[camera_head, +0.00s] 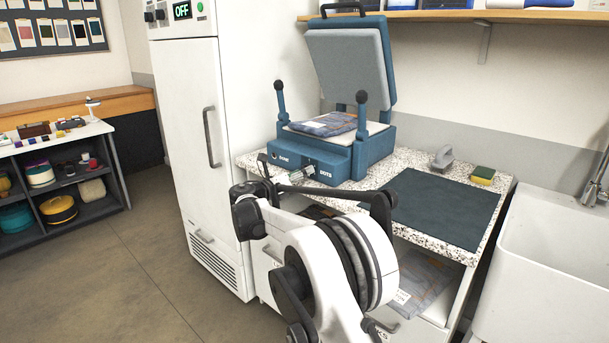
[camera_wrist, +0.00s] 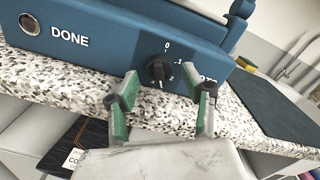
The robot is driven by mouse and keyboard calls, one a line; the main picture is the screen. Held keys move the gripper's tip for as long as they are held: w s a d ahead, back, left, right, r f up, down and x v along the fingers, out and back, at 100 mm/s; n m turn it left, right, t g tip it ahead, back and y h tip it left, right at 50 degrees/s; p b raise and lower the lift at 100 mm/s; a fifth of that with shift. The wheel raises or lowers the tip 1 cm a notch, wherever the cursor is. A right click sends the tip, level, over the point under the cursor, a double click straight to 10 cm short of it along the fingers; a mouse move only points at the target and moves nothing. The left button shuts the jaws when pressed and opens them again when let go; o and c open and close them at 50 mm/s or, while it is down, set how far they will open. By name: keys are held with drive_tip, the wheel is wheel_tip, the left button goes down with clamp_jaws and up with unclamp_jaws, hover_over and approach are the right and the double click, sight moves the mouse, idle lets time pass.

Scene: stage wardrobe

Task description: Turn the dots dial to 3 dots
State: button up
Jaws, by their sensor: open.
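The dots dial (camera_wrist: 158,71) is a black round knob on the blue front panel of the press (camera_head: 325,160). Numbers 0, 1 and 2 show around it in the wrist view; where its pointer stands is too small to tell. My gripper (camera_wrist: 164,80) is open, its green-padded fingers on either side of the dial and a little short of it in the picture. Whether they touch it I cannot tell. The right finger partly covers the DOTS label. In the head view my gripper (camera_head: 292,178) is at the press front and the dial is hidden.
The press lid (camera_head: 348,62) is raised, with a folded blue garment (camera_head: 327,124) on its bed. The DONE button (camera_wrist: 30,24) is left of the dial. A dark mat (camera_head: 440,205), a grey-handled tool (camera_head: 443,157) and a sponge (camera_head: 482,175) lie to the right, before the sink (camera_head: 545,235).

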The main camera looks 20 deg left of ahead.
drive_tip(key=shift+x, duration=0.75)
drive_tip(key=shift+c, duration=0.3)
clamp_jaws()
drive_tip(key=shift+m, duration=2.8)
drive_tip(key=shift+o, duration=0.3)
unclamp_jaws()
